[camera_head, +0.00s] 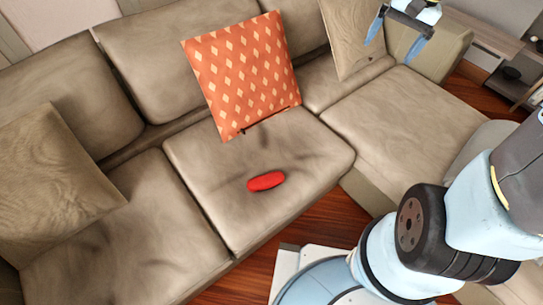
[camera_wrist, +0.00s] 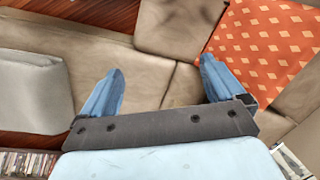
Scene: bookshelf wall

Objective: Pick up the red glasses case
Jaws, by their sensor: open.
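The red glasses case (camera_head: 266,181) lies on the middle seat cushion of the beige sofa, near its front half, in the head view. My gripper (camera_head: 393,42) is at the top right of the head view, above the right part of the sofa and well away from the case. In the wrist view my gripper (camera_wrist: 160,88) shows its two blue fingers wide apart with nothing between them. The red case does not show in the wrist view.
An orange patterned pillow (camera_head: 242,74) leans on the backrest behind the case. Beige pillows (camera_head: 55,170) rest at the left and back right. The cushion around the case is clear. A grey ottoman-like seat (camera_wrist: 32,92) shows in the wrist view.

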